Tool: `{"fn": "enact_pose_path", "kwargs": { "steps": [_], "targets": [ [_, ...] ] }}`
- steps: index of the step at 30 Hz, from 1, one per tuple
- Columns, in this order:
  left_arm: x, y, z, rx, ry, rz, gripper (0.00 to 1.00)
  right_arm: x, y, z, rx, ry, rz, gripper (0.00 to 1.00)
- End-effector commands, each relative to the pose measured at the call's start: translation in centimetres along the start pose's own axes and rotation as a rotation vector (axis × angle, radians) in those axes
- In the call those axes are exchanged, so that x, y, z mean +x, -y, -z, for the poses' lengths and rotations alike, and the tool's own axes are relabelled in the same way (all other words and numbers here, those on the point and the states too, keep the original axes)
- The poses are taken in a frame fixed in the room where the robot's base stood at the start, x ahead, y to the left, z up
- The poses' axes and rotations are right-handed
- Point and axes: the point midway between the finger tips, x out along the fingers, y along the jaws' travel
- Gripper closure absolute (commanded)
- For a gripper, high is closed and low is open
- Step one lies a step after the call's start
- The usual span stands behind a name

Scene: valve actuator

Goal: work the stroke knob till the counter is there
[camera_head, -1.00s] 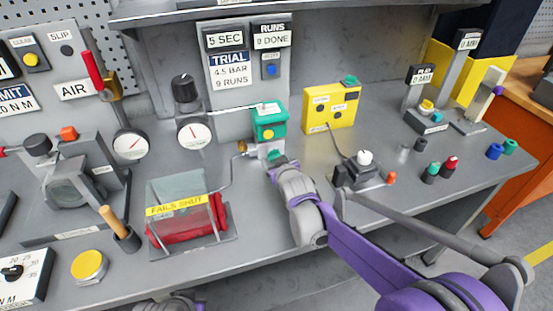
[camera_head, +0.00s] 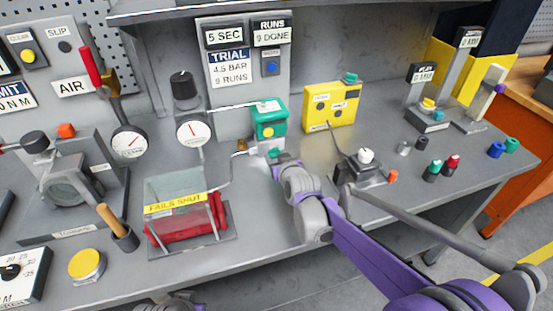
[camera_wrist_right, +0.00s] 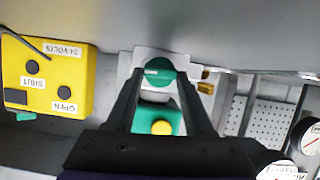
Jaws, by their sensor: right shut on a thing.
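A teal knob (camera_wrist_right: 158,68) sits between the fingertips of my right gripper (camera_wrist_right: 159,76) in the right wrist view, which is upside down. In the head view the knob (camera_head: 276,153) shows just beyond my right gripper (camera_head: 279,167), below a green box (camera_head: 269,118) with a yellow button. The jaws are shut on the knob; the head view hides most of the contact. The runs counter (camera_head: 271,37) on the grey panel appears to read 9 DONE. The trial sign (camera_head: 231,68) below it reads 4.5 BAR and a run count that looks like 9.
A yellow box (camera_head: 329,104) marked OPEN and SHUT stands right of the green box. A FAILS SHUT frame (camera_head: 176,203) with a red cylinder is left of my gripper. Two gauges (camera_head: 193,131) stand behind. My right forearm crosses the bench's front edge.

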Motion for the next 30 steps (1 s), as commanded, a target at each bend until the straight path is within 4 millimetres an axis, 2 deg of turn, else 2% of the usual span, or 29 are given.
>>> {"fn": "enact_pose_path", "kwargs": {
  "steps": [6, 18, 19, 23, 30],
  "targets": [
    [0.39, 0.0, -0.23, 0.0, 0.001, 0.0, 1.0, 0.01, -0.09, -0.1, 0.07, 0.002, 0.029, 1.0],
    [0.4, 0.0, -0.23, 0.0, 0.001, 0.0, 1.0, -0.02, -0.09, -0.02, 0.084, 0.001, 0.035, 1.0],
    [0.4, 0.0, -0.23, 0.0, 0.001, 0.0, 1.0, -0.02, -0.08, -0.02, 0.084, 0.001, 0.035, 0.42],
    [0.4, 0.0, -0.23, 0.0, 0.001, 0.0, 1.0, -0.02, -0.09, -0.01, 0.083, 0.0, 0.035, 0.19],
    [0.4, 0.0, -0.23, 0.0, 0.001, 0.0, 1.0, -0.01, -0.09, 0.0, 0.082, 0.0, 0.034, 0.18]
  ]
}}
